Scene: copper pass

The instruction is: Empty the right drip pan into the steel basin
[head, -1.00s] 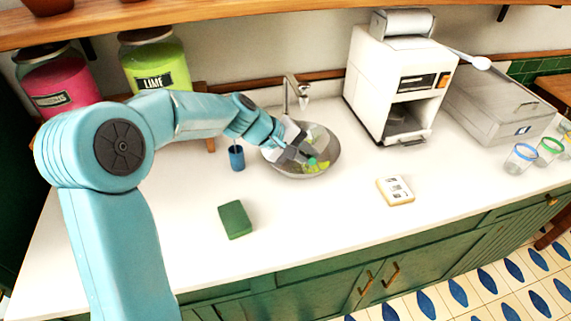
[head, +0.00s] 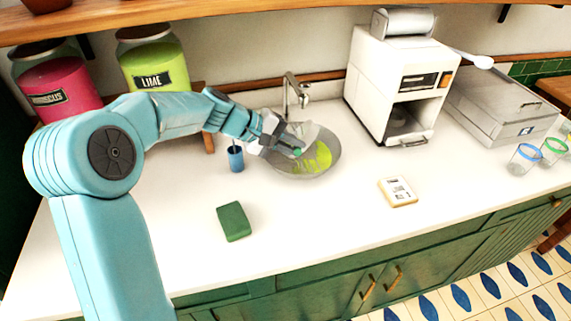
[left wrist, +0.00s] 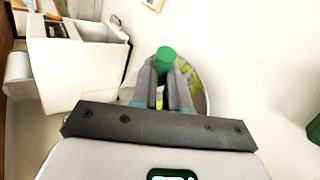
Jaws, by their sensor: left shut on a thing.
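The steel basin (head: 330,170) is sunk in the white counter below the tap, with a lime-green puddle (head: 318,158) inside. It shows partly behind the fingers in the left wrist view (left wrist: 204,100). My left gripper (head: 290,149) is over the basin's left side, shut on a green handle or knob (left wrist: 165,60). A pale grey, tilted piece (head: 307,131) beside the fingers appears to be the drip pan; the gripper and glare hide much of it, and I cannot tell whether any liquid is left in it. My right gripper is not in view.
A white machine (head: 395,80) stands right of the tap (head: 297,92). A blue cup (head: 236,158) is close left of the basin. A green sponge (head: 234,221) and a small white and tan block (head: 398,192) lie in front. The front counter is otherwise clear.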

